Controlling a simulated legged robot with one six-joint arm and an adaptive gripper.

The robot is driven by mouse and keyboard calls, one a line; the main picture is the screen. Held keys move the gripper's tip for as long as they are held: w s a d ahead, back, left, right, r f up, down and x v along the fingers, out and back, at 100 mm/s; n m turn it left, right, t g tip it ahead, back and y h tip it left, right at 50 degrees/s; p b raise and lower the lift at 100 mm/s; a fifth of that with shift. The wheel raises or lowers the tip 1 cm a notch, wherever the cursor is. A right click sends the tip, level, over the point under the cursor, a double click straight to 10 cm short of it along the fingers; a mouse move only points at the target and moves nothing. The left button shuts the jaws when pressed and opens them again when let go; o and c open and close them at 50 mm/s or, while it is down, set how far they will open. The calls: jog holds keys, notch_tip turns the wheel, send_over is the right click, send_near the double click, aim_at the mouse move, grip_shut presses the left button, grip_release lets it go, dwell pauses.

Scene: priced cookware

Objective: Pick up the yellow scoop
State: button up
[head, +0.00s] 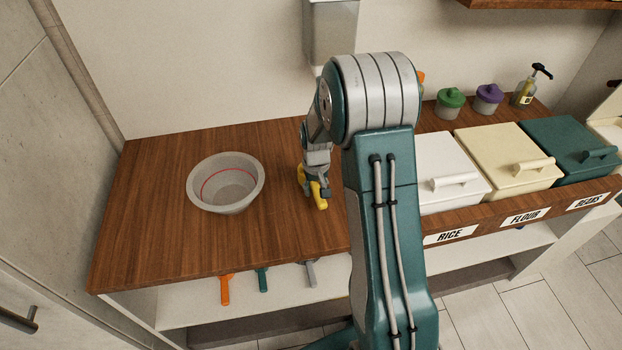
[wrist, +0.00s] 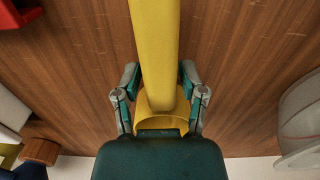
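The yellow scoop (head: 320,202) is at my gripper (head: 314,184) over the wooden counter, right of the grey bowl. In the wrist view the scoop's broad yellow handle (wrist: 155,45) runs up between the two fingers of my gripper (wrist: 160,80), and its round hollow part sits lower, partly hidden by the dark gripper body. The fingers lie close along both sides of the scoop. I cannot tell whether they press on it, or whether the scoop touches the counter.
A grey bowl (head: 190,188) with a red ring inside stands on the counter (head: 150,240) at left. Lidded bins labelled rice (head: 440,200), flour (head: 500,185) and beans (head: 570,172) fill the right. Green-lidded (head: 450,103) and purple-lidded (head: 488,99) jars stand behind. Coloured handles show below the front edge.

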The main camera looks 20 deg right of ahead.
grip_shut()
jog(key=shift+r, duration=0.15)
